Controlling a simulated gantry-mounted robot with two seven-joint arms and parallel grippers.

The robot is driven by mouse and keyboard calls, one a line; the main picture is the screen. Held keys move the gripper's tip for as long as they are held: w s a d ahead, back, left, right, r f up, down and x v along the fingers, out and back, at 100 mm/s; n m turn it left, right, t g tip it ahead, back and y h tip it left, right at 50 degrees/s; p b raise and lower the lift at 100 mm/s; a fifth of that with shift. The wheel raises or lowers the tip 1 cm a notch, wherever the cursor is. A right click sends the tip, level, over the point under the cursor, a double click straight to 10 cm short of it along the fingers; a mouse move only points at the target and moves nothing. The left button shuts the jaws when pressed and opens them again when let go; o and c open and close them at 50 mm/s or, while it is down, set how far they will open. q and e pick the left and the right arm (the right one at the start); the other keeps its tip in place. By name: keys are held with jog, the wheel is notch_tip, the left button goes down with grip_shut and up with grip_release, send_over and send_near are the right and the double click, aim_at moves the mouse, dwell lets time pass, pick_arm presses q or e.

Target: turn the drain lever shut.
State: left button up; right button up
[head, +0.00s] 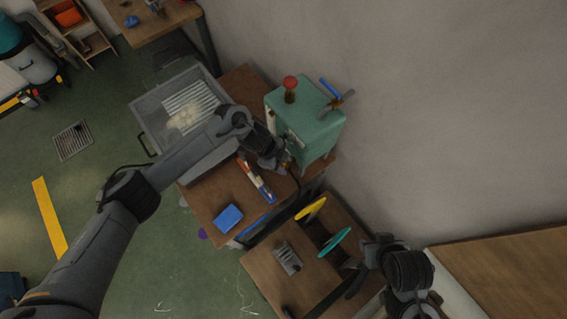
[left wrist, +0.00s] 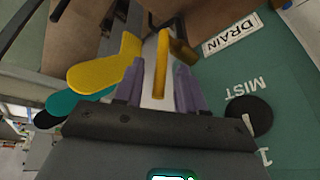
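The drain lever (left wrist: 161,62) is a yellow bar beside the white DRAIN label (left wrist: 232,35) on the green machine, with a brass-brown body at its far end. In the left wrist view my left gripper (left wrist: 158,88) has its purple-padded fingers on either side of the lever, with gaps showing, so it looks open around it. In the head view the left gripper (head: 284,166) is at the lower front of the green machine (head: 305,118), and the lever is mostly hidden there. My right gripper (head: 357,282) is at the lower right, away from the machine; its fingers are unclear.
A black knob (left wrist: 248,115) sits below the MIST label, right of my left fingers. A blue box (head: 228,217) lies on the wooden bench. A metal basin (head: 150,115) is at left.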

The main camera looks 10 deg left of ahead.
pick_arm(q)
jog(key=shift+d+f, duration=0.15)
jog(key=shift+f, duration=0.15)
grip_shut()
dwell(0.3)
